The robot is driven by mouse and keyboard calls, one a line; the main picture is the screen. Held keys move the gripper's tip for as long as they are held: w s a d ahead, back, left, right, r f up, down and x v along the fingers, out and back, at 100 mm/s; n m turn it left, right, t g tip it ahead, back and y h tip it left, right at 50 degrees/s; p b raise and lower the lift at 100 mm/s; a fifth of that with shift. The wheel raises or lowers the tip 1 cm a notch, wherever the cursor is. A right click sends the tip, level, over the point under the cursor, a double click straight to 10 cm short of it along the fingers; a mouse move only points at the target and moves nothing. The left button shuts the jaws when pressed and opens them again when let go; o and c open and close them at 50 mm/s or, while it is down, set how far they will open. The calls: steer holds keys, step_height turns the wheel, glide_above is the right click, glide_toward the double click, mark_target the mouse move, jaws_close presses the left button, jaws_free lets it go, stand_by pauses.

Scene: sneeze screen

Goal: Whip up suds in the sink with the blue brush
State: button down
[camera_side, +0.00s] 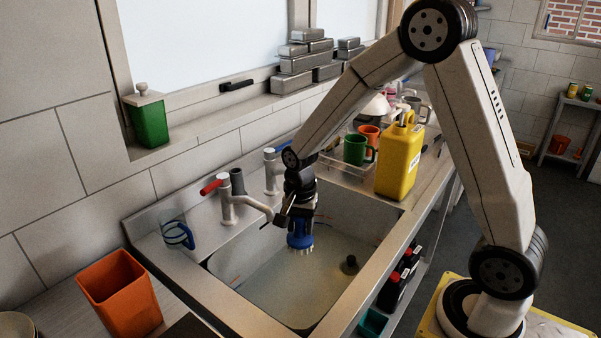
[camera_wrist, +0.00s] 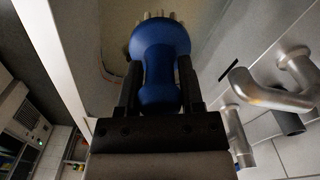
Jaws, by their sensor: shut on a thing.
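The blue brush (camera_side: 300,236) has a rounded blue body and pale bristles that point down. My gripper (camera_side: 299,213) is shut on its narrow neck, with one dark finger on each side; the brush also fills the middle of the wrist view (camera_wrist: 160,55). The brush hangs upright over the sink (camera_side: 290,290), below the rim in the picture. Cloudy, pale liquid seems to cover the sink bottom. I cannot tell whether the bristles touch it. No clear foam shows.
Taps with red and blue handles (camera_side: 228,200) stand close behind my gripper. A dark round plug-like piece (camera_side: 349,265) is in the sink. A yellow canister (camera_side: 399,160) and green mug (camera_side: 355,150) stand at the right. An orange container (camera_side: 122,292) stands at the left.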

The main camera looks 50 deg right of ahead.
steer(key=shift+f, duration=11.3)
steer(key=shift+w+d, duration=0.5)
steer(key=shift+d, duration=1)
steer(key=shift+w+d, duration=0.5)
steer(key=shift+d, duration=1.05)
steer(key=shift+w+d, duration=0.5)
steer(key=shift+d, duration=1)
steer(key=shift+a, duration=0.15)
steer(key=shift+s+a, duration=0.5)
steer(key=shift+a, duration=0.95)
steer(key=shift+s+a, duration=0.5)
steer(key=shift+a, duration=1)
steer(key=shift+s+a, duration=0.5)
steer(key=shift+a, duration=0.95)
steer(key=shift+d, duration=0.1)
steer(key=shift+s+d, duration=0.5)
steer(key=shift+d, duration=1)
steer(key=shift+s+d, duration=0.5)
steer(key=shift+d, duration=0.95)
steer(key=shift+s+d, duration=0.5)
steer(key=shift+d, duration=1)
